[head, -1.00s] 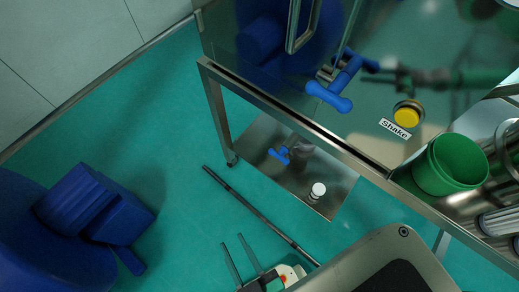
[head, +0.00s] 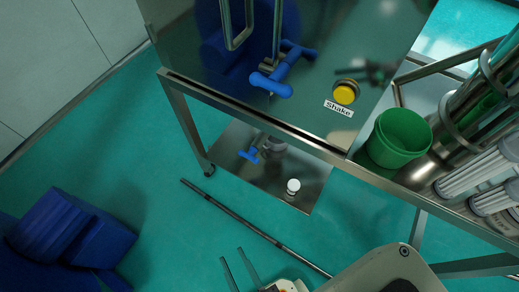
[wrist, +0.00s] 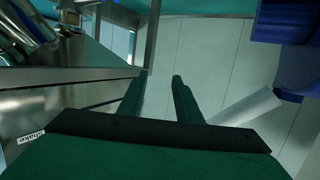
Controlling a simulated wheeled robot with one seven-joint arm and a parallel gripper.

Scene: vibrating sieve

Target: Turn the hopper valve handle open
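A blue T-shaped handle (head: 271,84) sticks out from the metal cabinet front, left of a yellow button. A smaller blue handle (head: 249,156) sits on a fitting at the low shelf under the cabinet. I cannot tell which one is the hopper valve handle. My gripper (head: 240,268) shows at the bottom edge of the head view, below and apart from both handles. In the wrist view my gripper (wrist: 161,78) has its two fingers apart with nothing between them. Neither blue handle can be made out in the wrist view.
The yellow button (head: 345,93) has a "Shake" label (head: 339,108). A green bucket (head: 400,136) stands on the ledge at right, beside metal cylinders. A white-capped item (head: 293,186) is on the low shelf (head: 222,143). A dark bar (head: 250,225) crosses above the teal floor.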

